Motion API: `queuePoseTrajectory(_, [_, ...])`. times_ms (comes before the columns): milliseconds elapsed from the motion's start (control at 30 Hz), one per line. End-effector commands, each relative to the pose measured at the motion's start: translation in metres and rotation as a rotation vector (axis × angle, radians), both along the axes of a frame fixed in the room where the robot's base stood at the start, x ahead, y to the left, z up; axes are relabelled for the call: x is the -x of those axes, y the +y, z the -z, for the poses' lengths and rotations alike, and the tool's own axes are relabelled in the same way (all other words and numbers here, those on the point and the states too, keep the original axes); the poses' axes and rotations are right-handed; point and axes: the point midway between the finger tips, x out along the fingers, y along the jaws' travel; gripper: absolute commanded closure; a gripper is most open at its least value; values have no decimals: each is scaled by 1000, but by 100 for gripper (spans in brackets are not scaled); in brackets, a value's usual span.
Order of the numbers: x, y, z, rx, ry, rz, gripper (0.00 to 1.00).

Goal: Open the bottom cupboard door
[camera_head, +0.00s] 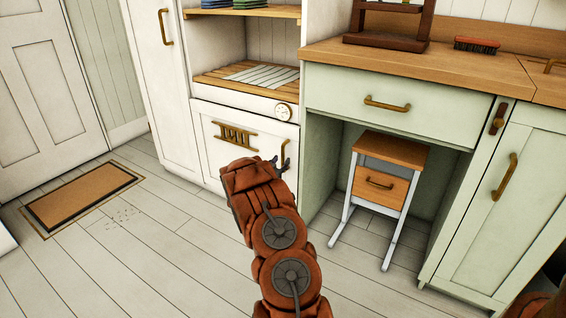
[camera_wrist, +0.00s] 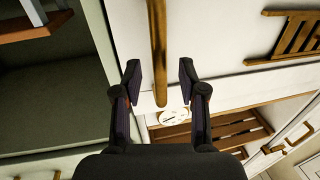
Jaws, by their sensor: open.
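The white bottom cupboard door (camera_head: 221,157) sits below the slatted shelf in the head view and looks shut. Its upright brass handle (camera_head: 285,154) is near the right edge, partly hidden by my gripper (camera_head: 279,168). In the wrist view the handle (camera_wrist: 157,45) runs down from the top edge between the two fingertips of my gripper (camera_wrist: 160,75). The fingers are apart with a gap on each side of the handle. The door (camera_wrist: 217,40) shows behind them.
A brass rack (camera_head: 234,134) is fixed on the door front, with a round dial (camera_head: 283,111) above. A small drawer stool (camera_head: 382,188) stands under the green counter at right. A doormat (camera_head: 82,197) lies at left. The floor before the door is clear.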

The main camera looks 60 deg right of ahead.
Motion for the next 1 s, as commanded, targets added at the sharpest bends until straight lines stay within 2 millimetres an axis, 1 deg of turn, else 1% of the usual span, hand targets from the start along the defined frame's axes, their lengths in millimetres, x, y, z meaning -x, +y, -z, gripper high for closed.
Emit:
queuePoseTrajectory(100, [-2, -12, 2, 0, -1, 3, 59])
queuePoseTrajectory(300, [-5, -23, 2, -3, 0, 1, 59])
queuePoseTrajectory(700, [-6, -26, 2, -4, 1, 0, 60])
queuePoseTrajectory(1000, [-6, -26, 1, -3, 1, 0, 91])
